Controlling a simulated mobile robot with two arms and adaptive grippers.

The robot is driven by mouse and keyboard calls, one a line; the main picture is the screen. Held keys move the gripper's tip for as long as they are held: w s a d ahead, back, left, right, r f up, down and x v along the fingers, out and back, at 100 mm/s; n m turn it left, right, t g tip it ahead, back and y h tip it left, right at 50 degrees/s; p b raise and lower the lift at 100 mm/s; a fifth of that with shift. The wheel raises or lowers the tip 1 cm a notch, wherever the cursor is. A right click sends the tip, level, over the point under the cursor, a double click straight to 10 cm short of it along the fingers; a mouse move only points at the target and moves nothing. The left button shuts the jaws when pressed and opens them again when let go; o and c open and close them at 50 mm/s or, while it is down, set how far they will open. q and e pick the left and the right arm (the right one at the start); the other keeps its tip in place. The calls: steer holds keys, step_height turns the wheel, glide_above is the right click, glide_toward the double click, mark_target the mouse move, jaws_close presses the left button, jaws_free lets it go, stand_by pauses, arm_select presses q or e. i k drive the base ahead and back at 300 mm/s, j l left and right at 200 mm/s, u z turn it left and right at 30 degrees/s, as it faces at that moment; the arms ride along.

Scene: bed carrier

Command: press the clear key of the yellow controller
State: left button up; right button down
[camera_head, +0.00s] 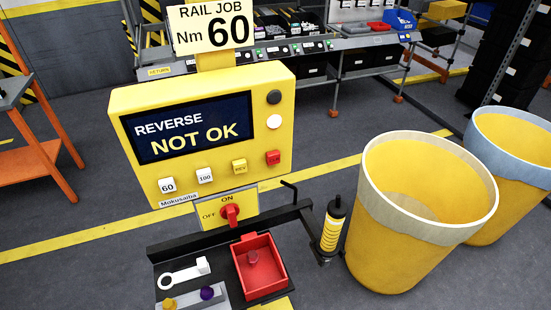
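The yellow controller (118,118) stands upright in the middle left of the head view. Its dark screen (190,128) reads "REVERSE" and "NOT OK". Below the screen is a row of keys: a white key marked 60 (167,185), a white key marked 100 (205,176), a yellow key marked REV (240,166) and a red key (273,158) at the right end. The red key's label is too small to read surely. A dark round lamp (273,97) and a lit white one (274,121) sit right of the screen. Neither of my grippers is in view.
A red rotary switch (230,213) sits below the controller. A red tray (282,286) and small parts lie on the dark shelf below. A black-and-yellow tool (332,228) stands to the right, beside a large yellow bin (385,245). A sign above reads "RAIL JOB Nm 60".

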mark_target(273, 157)
steer(key=k+j+u, duration=0.25)
steer(key=k+j, duration=0.3)
steer(key=k+j+u, duration=0.25)
steer(key=k+j, duration=0.3)
steer(key=j, duration=0.15)
